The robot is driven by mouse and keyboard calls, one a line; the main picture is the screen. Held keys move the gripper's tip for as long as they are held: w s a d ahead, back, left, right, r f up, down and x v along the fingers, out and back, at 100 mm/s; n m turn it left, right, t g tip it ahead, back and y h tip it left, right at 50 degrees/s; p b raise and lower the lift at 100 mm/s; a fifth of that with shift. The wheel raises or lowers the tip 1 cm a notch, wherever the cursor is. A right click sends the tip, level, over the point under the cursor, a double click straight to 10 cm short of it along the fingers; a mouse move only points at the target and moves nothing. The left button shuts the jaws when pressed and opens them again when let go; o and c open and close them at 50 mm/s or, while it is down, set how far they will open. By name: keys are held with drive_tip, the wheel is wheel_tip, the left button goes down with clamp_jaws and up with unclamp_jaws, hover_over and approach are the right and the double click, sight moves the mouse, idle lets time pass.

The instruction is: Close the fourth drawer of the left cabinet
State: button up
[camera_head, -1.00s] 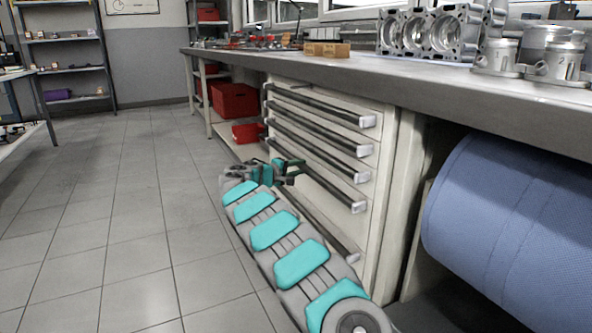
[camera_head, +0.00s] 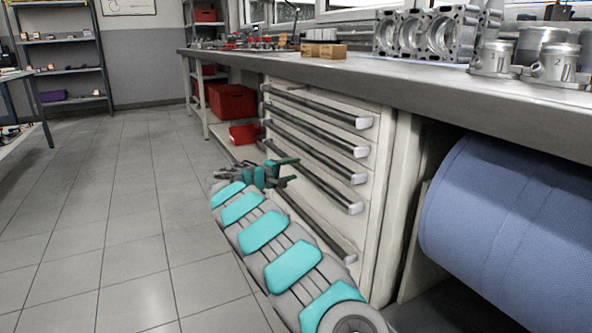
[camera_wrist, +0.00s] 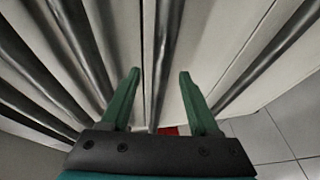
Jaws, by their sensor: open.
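The left cabinet (camera_head: 386,200) stands under the workbench, with several drawers that have long dark bar handles with pale end caps. The fourth drawer's handle (camera_head: 330,191) is second from the bottom, above a wider drawer front. My gripper (camera_head: 291,171) is open and empty at the far-left part of that handle, in front of the drawer fronts. In the wrist view one handle bar (camera_wrist: 165,50) runs between my spread fingers (camera_wrist: 160,88), apart from both. I cannot tell how far the fourth drawer stands out.
The bottom drawer handle (camera_head: 315,230) lies close beside my arm. Red bins (camera_head: 232,102) sit beyond the cabinet. A large blue roll (camera_head: 505,210) is at the right under the workbench (camera_head: 400,90). The tiled floor at left is clear.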

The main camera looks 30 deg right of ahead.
drive_tip(key=v, duration=0.5)
drive_tip(key=shift+a, duration=0.1)
drive_tip(key=shift+s+a, duration=0.1)
idle(0.3)
